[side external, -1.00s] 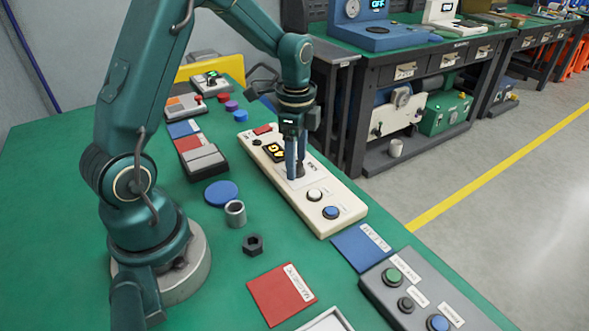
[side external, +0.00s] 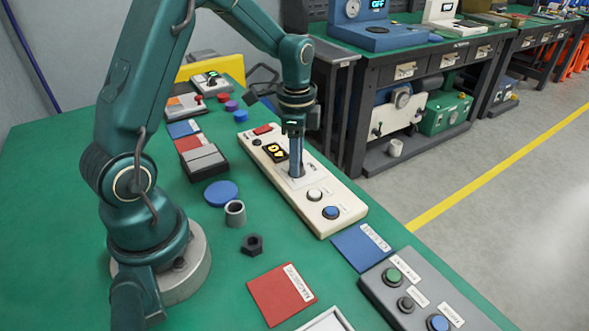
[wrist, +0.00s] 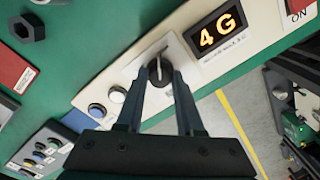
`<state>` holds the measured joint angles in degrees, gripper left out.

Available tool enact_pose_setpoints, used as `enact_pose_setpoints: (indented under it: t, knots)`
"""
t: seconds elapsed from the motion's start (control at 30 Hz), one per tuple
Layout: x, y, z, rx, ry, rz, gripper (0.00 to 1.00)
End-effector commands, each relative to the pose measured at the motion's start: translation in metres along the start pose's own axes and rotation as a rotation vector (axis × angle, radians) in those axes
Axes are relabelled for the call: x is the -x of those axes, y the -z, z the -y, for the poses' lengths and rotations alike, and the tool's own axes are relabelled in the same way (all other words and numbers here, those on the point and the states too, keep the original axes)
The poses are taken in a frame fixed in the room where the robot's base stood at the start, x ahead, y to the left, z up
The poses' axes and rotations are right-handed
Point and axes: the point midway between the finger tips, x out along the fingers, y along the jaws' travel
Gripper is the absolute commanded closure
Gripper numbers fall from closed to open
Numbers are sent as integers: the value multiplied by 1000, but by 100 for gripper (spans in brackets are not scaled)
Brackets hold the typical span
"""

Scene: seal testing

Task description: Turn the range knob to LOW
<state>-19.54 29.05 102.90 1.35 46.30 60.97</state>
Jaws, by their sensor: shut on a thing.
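The range knob (wrist: 160,70) is a dark round knob with a light pointer line, on a pale plate of the cream panel (side external: 345,198). My gripper (wrist: 159,78) is shut on the knob, one finger on each side of it in the wrist view. In the side view my gripper (side external: 296,170) points straight down at the panel and hides most of the knob. The knob's range markings are too small to read. A lit display (wrist: 217,32) beside the knob reads "4G" in yellow; it also shows in the side view (side external: 276,151).
The panel also carries a white button (side external: 314,195), a blue button (side external: 331,212) and a red switch (side external: 262,130). A grey button box (side external: 420,300), a blue card (side external: 360,246), a red card (side external: 281,294), a nut (side external: 252,244) and a grey ring (side external: 235,213) lie nearby.

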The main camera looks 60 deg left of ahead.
Motion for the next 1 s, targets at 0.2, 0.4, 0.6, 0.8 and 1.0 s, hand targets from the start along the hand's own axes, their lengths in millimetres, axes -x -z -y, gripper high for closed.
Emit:
enact_pose_setpoints:
  t: [0.2, 0.4, 0.6, 0.8, 1.0]
  knots:
    - [1, 1, 0, 191, 1, 4, 100]
    - [1, 1, 0, 382, 0, 11, 100]
    - [1, 1, 1, 571, 1, 17, 100]
    - [1, 2, 1, 760, 1, 24, 100]
    - [1, 2, 1, 939, 1, 31, 100]
